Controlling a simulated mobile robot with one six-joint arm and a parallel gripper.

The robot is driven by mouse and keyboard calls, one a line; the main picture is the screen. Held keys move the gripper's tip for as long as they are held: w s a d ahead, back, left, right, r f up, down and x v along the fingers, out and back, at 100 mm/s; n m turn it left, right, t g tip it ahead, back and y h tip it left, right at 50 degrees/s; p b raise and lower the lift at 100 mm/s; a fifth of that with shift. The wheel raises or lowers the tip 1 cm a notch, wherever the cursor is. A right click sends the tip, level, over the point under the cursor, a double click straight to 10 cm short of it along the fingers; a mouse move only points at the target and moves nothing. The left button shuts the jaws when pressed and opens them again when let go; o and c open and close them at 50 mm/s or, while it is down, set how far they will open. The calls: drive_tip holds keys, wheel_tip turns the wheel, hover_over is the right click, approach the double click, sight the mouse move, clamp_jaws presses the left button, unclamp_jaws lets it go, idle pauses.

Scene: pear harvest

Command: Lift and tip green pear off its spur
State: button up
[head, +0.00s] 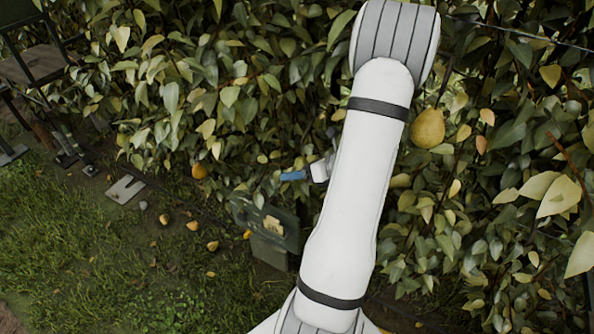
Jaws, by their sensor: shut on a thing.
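My white arm crosses the middle of the head view and hides most of what is behind it. Part of my gripper (296,176) shows left of the arm, with a blue tip pointing left against the foliage. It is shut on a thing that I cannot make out. No clearly green pear shows. A yellowish pear (427,128) hangs among the leaves just right of the arm, apart from the visible part of the gripper. Its spur is not clear.
Dense foliage fills the back and right. A dark green bin (268,228) stands on the grass at lower centre. Orange-yellow fruit (199,171) hangs low at left, and several fruits (192,226) lie on the grass. Dark metal furniture (35,62) stands at upper left.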

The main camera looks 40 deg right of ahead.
drive_tip(key=shift+s+a+r+m+g+p, duration=0.15)
drive_tip(key=shift+s+r+m+g+p, duration=0.15)
drive_tip(key=shift+p, duration=0.95)
drive_tip(key=shift+y, duration=0.3)
drive_tip(key=shift+s+a+r+p, duration=0.1)
drive_tip(key=shift+r+p, duration=0.05)
drive_tip(key=shift+p, duration=0.6)
drive_tip(key=shift+s+a+r+m+g+p, duration=0.2)
drive_tip(key=shift+m+g+p, duration=0.35)
drive_tip(key=shift+p, duration=0.85)
drive_tip(key=shift+s+f, duration=0.15)
drive_tip(key=shift+s+a+f+b, duration=0.2)
drive_tip(key=shift+s+a, duration=0.25)
drive_tip(key=shift+s, duration=0.25)
drive_tip(key=shift+s+a+f+b, duration=0.1)
drive_tip(key=shift+s+a+b, duration=0.25)
drive_tip(key=shift+s, duration=0.3)
drive_tip(key=shift+s+a+f+b, duration=0.1)
drive_tip(key=shift+s+a+f, duration=0.05)
drive_tip(key=shift+s+a, duration=0.45)
drive_tip(key=shift+s+d+f, duration=0.1)
drive_tip(key=shift+s, duration=0.05)
